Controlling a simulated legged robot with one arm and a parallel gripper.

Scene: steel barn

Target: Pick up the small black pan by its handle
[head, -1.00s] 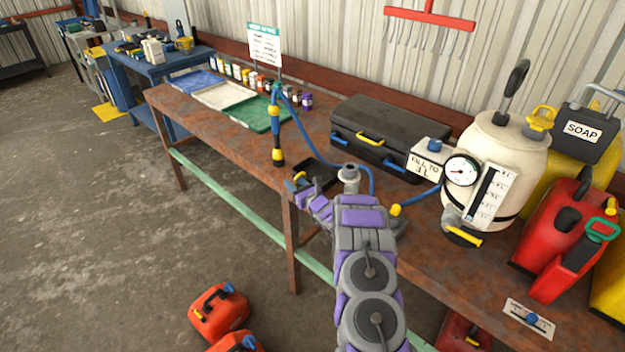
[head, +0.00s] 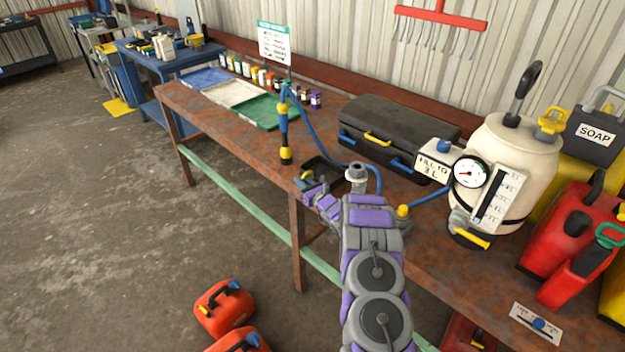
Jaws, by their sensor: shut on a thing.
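The small black pan (head: 322,169) is at the front edge of the rusty table, left of the upright grey nozzle-like fitting. Its handle end, with yellow and blue parts (head: 304,178), points toward the front left. My purple and grey gripper (head: 311,190) is at the handle, shut on it. My fingers and wrist hide part of the handle and the pan's near side. I cannot tell whether the pan touches the tabletop or is slightly above it.
A blue and yellow spray wand (head: 285,135) stands just left of the pan, with its blue hose running behind. A black case (head: 398,125) and the cream tank (head: 510,160) stand to the right. The rusty table (head: 215,120) has bare surface at left.

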